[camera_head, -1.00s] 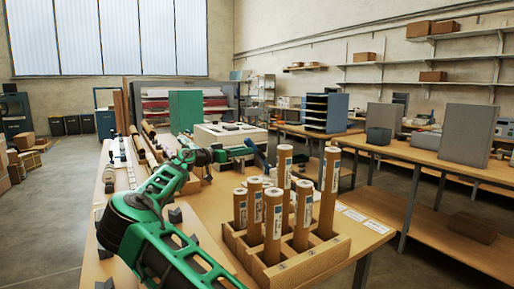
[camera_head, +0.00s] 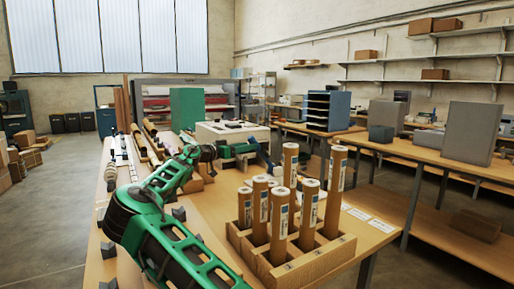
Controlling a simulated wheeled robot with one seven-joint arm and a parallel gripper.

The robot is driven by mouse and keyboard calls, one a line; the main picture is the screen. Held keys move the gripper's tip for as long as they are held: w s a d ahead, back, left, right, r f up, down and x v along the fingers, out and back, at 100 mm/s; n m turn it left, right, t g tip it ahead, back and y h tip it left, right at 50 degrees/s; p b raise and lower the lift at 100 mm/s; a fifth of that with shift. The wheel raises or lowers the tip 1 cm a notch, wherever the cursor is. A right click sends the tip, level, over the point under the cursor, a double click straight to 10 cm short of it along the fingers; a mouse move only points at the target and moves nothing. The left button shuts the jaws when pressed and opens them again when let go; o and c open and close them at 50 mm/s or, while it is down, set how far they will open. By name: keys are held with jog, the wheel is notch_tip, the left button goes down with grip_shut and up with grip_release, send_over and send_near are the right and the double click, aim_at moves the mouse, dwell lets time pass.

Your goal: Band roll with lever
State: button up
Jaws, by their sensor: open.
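My green arm reaches from the bottom left over the workbench (camera_head: 218,222). My gripper (camera_head: 263,158) is small at the arm's far end, beyond the tubes; it is open, and its fingers are hard to make out. A wooden rack (camera_head: 305,256) near the bench's right edge holds several upright brown cardboard rolls (camera_head: 307,212) with white labels, at different heights. My gripper is apart from this rack. I cannot make out a lever or a band clearly. Whatever lies right at my gripper is too small to tell.
A pale machine or box (camera_head: 222,132) and a green panel (camera_head: 187,108) stand beyond my arm. White cards (camera_head: 357,214) lie right of the rack. A second bench (camera_head: 430,158) runs along the right, with a floor gap between.

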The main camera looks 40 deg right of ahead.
aim_at(262, 153)
jog(key=d, duration=0.5)
jog(key=s+d, duration=0.1)
jog(key=d, duration=0.2)
jog(key=shift+d, duration=0.25)
grip_shut()
jog(key=shift+a, duration=0.1)
jog(key=shift+w+r, duration=0.1)
jog(key=shift+r, duration=0.05)
